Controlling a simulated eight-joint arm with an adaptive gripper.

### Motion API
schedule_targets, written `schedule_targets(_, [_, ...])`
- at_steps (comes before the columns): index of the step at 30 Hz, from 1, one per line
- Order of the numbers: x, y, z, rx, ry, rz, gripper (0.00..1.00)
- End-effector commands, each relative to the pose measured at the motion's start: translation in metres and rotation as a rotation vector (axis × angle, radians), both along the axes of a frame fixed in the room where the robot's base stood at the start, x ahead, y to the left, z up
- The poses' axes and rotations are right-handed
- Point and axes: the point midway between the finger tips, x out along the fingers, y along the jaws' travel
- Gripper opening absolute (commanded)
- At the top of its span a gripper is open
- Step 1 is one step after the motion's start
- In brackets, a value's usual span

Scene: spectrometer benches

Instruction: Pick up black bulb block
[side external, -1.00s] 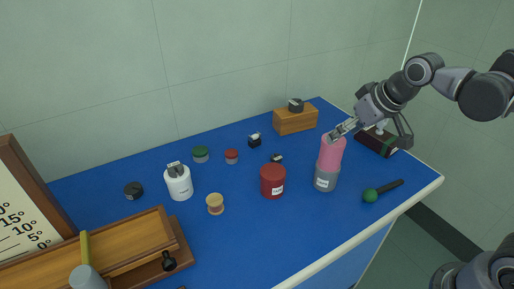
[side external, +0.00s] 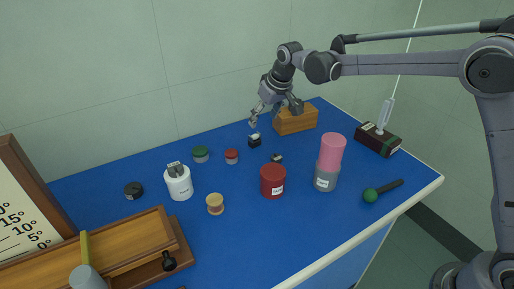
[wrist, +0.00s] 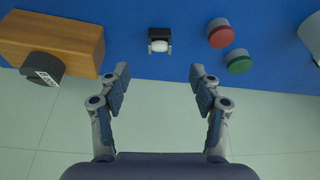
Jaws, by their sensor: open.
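The black bulb block (side external: 254,140) is a small black block with a white bulb, standing near the back edge of the blue table. In the wrist view the black bulb block (wrist: 159,34) is at the top centre, with its white bulb facing the lower edge of that picture. My gripper (side external: 273,117) is above the back of the table, close to the block and the wooden box. In the wrist view my gripper (wrist: 160,72) is open and empty. Its fingers are spread to either side of the block's line, and the block lies beyond the fingertips, apart from them.
A wooden box (side external: 297,122) stands just right of the block; a dark round item (wrist: 43,69) shows on it in the wrist view. Red (side external: 231,156) and green (side external: 200,154) lidded jars stand left of the block.

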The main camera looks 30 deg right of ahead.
Motion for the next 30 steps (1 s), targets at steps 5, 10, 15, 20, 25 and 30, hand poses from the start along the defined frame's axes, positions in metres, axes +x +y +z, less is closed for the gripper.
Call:
schedule_targets(5, [0.009,0.002,-0.016,0.0,0.003,0.002,0.64])
schedule_targets(10, [0.019,0.003,-0.04,0.0,0.003,0.001,0.64])
schedule_targets(15, [0.024,0.004,-0.053,-0.001,0.002,0.001,0.64])
schedule_targets(20, [0.029,0.004,-0.062,-0.001,0.002,0.001,0.64])
schedule_targets(25, [0.04,0.005,-0.081,-0.001,0.002,0.001,0.64])
schedule_targets(30, [0.047,0.006,-0.097,-0.001,0.002,0.001,0.64])
